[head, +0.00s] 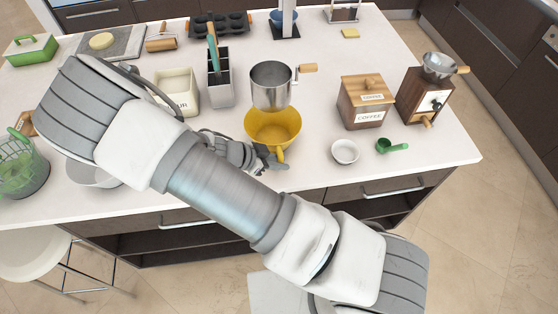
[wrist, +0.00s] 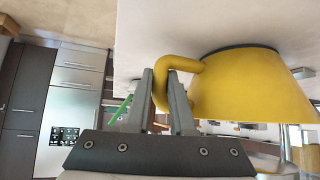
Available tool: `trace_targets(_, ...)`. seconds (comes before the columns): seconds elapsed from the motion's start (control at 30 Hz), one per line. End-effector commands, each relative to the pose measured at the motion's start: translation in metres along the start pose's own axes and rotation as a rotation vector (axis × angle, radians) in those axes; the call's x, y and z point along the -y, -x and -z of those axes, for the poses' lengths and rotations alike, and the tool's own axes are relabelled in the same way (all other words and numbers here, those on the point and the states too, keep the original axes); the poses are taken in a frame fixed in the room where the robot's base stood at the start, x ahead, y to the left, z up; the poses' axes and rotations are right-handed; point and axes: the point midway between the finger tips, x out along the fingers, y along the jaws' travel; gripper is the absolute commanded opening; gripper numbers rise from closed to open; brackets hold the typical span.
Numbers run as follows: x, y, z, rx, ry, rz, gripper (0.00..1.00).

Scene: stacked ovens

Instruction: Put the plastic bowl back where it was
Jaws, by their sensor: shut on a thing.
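The yellow plastic bowl (head: 273,133) is upright near the front of the white counter, just in front of a metal sifter. Its loop handle points toward the counter's front edge. My gripper (head: 272,161) reaches it from the left and is shut on that handle. In the wrist view the picture is upside down; the bowl (wrist: 250,85) fills the right side, and the fingers of my gripper (wrist: 160,78) stand on either side of the handle. The bowl's base is close to the counter; I cannot tell if it touches.
The metal sifter (head: 271,85) stands right behind the bowl. A utensil holder (head: 220,85) and flour box (head: 177,93) are to the left. A coffee box (head: 364,105), grinder (head: 424,97), small white bowl (head: 345,151) and green scoop (head: 392,146) are to the right. Counter between bowl and coffee box is clear.

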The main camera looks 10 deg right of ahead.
Motion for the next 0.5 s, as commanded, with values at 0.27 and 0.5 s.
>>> trace_targets(0.27, -0.0001, -0.0017, -0.0017, -0.001, 0.001, 0.000, 0.34)
trace_targets(0.5, 0.0001, -0.0016, -0.0019, 0.000, 0.001, 0.000, 0.52)
